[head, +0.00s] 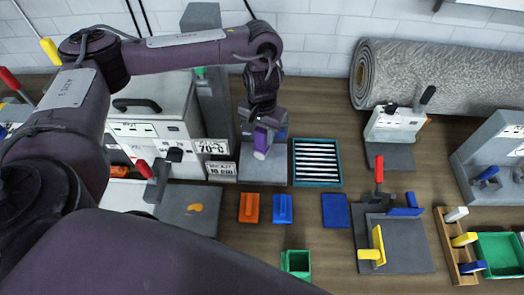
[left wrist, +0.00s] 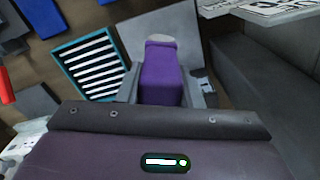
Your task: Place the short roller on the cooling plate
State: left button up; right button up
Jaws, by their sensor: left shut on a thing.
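My left gripper (head: 266,127) is shut on a short purple piece with a pale grey end (head: 261,143), which appears to be the short roller. In the left wrist view the purple piece (left wrist: 161,78) sits between the two grey fingers and points away from the camera. The gripper holds it over the grey base plate of a tall stand (head: 262,175). A teal-framed plate with pale slats (head: 317,181), likely the cooling plate, lies just to the right, with nothing on it. It also shows left of the gripper in the left wrist view (left wrist: 62,55). My right gripper is out of view.
Orange (head: 249,208) and blue (head: 282,209) blocks and a dark blue pad (head: 335,211) lie in front of the slatted plate. A green bin (head: 296,262) stands nearer. A rolled grey rug (head: 440,75) lies at the back right. A grey fixture with yellow parts (head: 405,255) stands right.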

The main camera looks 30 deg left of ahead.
aim_at(263, 152)
pick_arm(q)
jog(key=f, duration=0.4)
jog(key=shift+w+d+f, duration=0.1)
jog(key=shift+d+f, duration=0.1)
jog(key=shift+a+f+b, duration=0.1)
jog(key=shift+f+b, duration=0.35)
jog(key=shift+f, duration=1.65)
jog(key=o, duration=1)
jog(key=shift+f, duration=0.15)
notch_tip(263, 152, up, 11)
jog(key=shift+r+p, duration=0.1)
jog(key=shift+p, duration=0.5)
jog(key=shift+r, duration=0.55)
